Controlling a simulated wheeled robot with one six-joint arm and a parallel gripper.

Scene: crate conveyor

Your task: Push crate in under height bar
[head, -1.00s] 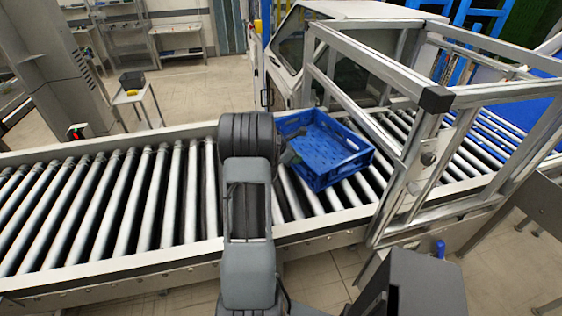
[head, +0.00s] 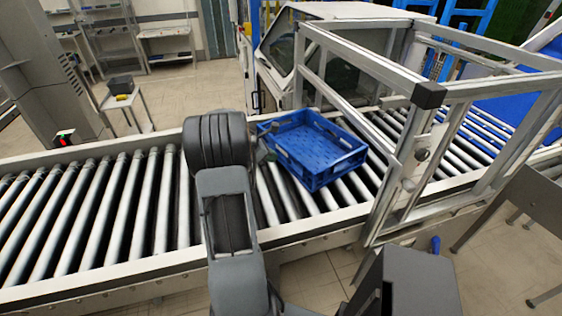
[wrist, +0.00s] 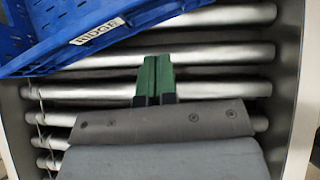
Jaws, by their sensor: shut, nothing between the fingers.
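The blue crate (head: 333,172) lies on the roller conveyor (head: 95,215), turned at an angle to the rollers, just left of the metal frame. It looks empty. The frame's top beam (head: 365,62) runs across the conveyor; I cannot tell which bar is the height bar. In the wrist view the crate (wrist: 40,45) fills the upper left, with a white "RIDGE" label on its side. My gripper (wrist: 155,62) has green fingertips pressed together, with rollers behind them. A gap shows between the tips and the crate. In the head view my arm hides most of the gripper.
The frame's near upright (head: 408,165) stands at the conveyor's front edge. Rollers continue through the frame to the right. A white machine (head: 290,65) stands behind the conveyor. The rollers on the left are bare. A small table (head: 125,105) stands behind on the left.

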